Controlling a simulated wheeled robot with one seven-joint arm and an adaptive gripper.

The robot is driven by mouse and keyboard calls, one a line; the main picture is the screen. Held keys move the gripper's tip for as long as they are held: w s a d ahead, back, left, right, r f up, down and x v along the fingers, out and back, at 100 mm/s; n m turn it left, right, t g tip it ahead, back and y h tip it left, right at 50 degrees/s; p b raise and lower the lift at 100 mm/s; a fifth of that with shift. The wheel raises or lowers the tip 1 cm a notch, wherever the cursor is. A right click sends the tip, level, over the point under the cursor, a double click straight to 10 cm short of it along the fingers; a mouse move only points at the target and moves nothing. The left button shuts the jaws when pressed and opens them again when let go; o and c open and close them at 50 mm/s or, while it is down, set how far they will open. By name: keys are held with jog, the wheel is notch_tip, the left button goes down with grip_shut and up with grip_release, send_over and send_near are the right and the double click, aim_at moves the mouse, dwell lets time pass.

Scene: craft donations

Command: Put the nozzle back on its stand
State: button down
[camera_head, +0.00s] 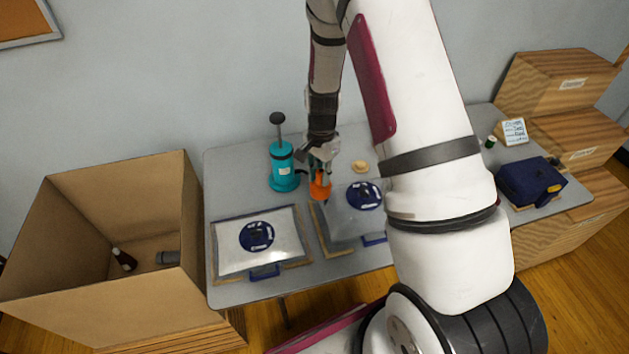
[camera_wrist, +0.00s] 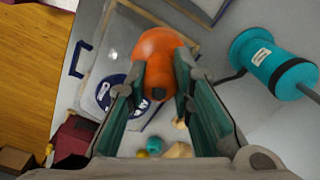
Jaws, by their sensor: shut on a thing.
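The orange nozzle (camera_head: 320,188) is held above the table, between two clear bags. In the wrist view the nozzle (camera_wrist: 160,52) sits between the green finger pads. My gripper (camera_head: 320,168) is shut on it, pointing down; the fingers also show in the wrist view (camera_wrist: 158,88). A teal hand pump (camera_head: 284,168) with a dark handle stands just left of my gripper, and in the wrist view it lies at the right (camera_wrist: 272,62). A dark hose runs from its base. A small tan round piece (camera_head: 360,167) lies right of my gripper; I cannot tell whether it is the stand.
A left bag (camera_head: 232,258) and a right bag (camera_head: 345,222), each with a blue round valve, lie on the grey table (camera_head: 225,180). A large open cardboard box (camera_head: 100,215) stands left. A navy case (camera_head: 530,182) and a small sign (camera_head: 513,131) sit right. My arm hides the table's middle right.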

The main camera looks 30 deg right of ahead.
jog(key=w+d+b, duration=0.8)
jog(key=w+d, duration=0.1)
jog(key=d, duration=0.5)
jog(key=w+d+b, duration=0.7)
jog(key=w+d, duration=0.2)
jog(key=d, duration=0.5)
jog(key=shift+s+a+f+b, duration=0.1)
jog(key=shift+f+b, duration=2.75)
jog(key=shift+f, duration=4.85)
jog(key=shift+f+b, duration=0.6)
jog(key=shift+f, duration=0.7)
jog(key=c, duration=1.3)
grip_release()
jog(key=shift+r, duration=0.1)
notch_tip(320, 180, up, 12)
jog(key=shift+f, duration=0.1)
